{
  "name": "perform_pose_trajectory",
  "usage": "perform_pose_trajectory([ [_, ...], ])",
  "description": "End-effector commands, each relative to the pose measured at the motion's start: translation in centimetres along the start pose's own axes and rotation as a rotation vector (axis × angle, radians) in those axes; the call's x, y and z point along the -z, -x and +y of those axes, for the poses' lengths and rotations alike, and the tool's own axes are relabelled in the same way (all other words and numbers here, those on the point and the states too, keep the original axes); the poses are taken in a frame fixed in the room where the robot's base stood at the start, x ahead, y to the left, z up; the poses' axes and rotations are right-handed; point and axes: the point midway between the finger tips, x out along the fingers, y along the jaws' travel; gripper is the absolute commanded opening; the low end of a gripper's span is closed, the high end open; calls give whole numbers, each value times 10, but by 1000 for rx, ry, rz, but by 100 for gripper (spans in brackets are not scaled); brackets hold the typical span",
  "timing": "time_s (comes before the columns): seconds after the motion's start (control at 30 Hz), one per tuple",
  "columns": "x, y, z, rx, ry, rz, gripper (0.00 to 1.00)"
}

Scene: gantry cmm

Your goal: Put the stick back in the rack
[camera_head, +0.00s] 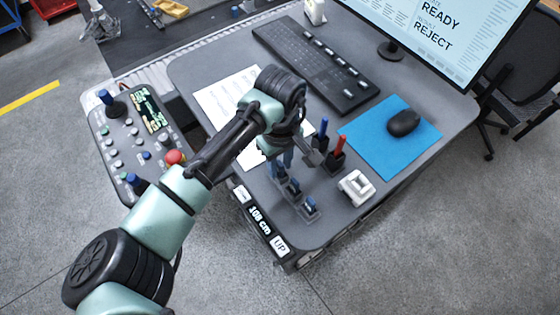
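My gripper (285,163) points down over the far-left end of this rack. Its fingers are small and partly hidden by my wrist, so I cannot tell if they are open or shut. A blue shape shows at the fingers, but I cannot tell if it is a held stick or a piece standing in the rack. No separate loose stick is clearly visible.
A holder with blue and red markers (339,146) stands close right of my gripper. A white block-like item (356,188) is right of the rack. A keyboard (316,62), blue mat (372,145) with mouse (404,122), paper (222,102) and control panel (126,150) surround it.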

Motion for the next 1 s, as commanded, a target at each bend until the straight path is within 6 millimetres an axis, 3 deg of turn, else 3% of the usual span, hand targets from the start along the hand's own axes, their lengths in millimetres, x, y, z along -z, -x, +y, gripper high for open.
perform_pose_trajectory([
  [0.47,0,8,1,-3,-1,1,47],
  [1.0,1,113,0,-1,-1,3,47],
])
